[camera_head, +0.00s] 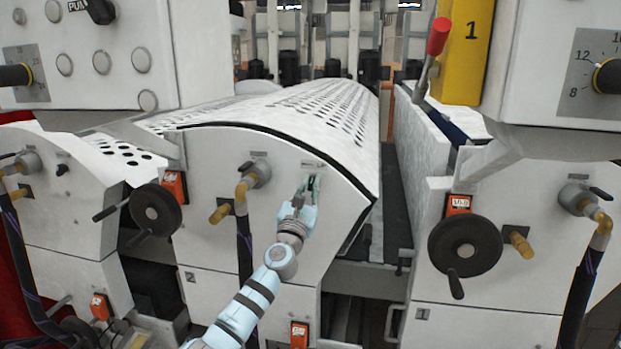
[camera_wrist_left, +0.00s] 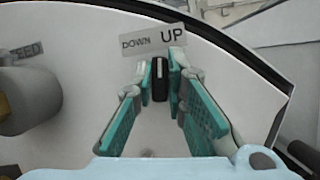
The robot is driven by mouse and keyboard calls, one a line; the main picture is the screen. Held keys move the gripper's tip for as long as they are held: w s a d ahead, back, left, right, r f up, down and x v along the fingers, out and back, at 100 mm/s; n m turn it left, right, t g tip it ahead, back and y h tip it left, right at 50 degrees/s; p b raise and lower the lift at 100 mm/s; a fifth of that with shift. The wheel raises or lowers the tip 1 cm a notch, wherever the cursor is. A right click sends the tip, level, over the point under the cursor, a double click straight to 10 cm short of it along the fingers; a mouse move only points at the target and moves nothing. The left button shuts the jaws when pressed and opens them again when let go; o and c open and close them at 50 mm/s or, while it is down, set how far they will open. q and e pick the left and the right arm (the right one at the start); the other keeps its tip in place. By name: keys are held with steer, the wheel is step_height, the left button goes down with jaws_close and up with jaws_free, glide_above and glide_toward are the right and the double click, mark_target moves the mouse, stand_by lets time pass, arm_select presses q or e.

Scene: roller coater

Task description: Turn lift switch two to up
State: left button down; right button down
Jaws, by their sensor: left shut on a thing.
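The lift switch is a small black knob (camera_wrist_left: 160,80) on the white curved end panel of the middle roller unit. A label reading DOWN and UP (camera_wrist_left: 152,40) sits just above it in the left wrist view. The knob stands about upright in that view, its top between the two words. My left gripper (camera_wrist_left: 160,82) has its teal-padded fingers closed on both sides of the knob. In the head view the left gripper (camera_head: 310,187) is at the panel's upper right part, and its fingers hide the knob. My right gripper is not in view.
A black handwheel (camera_head: 156,209) and a brass-coloured fitting with a hose (camera_head: 248,184) are left of the gripper. Another handwheel (camera_head: 465,246) and a red-handled lever (camera_head: 438,36) are on the right. A gap separates the middle and right units.

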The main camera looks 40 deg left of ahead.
arm_select(q)
steer(key=shift+m+h+p, duration=0.6)
steer(key=shift+m+h, duration=0.1)
steer(key=shift+m, duration=0.7)
steer(key=shift+m+h+p, duration=0.55)
steer(key=shift+m+h, duration=0.15)
steer(key=shift+m, duration=0.7)
steer(key=c, duration=1.6)
jaws_free()
steer(key=v, duration=1.2)
steer(key=shift+f, duration=0.25)
steer(key=shift+w, duration=0.1)
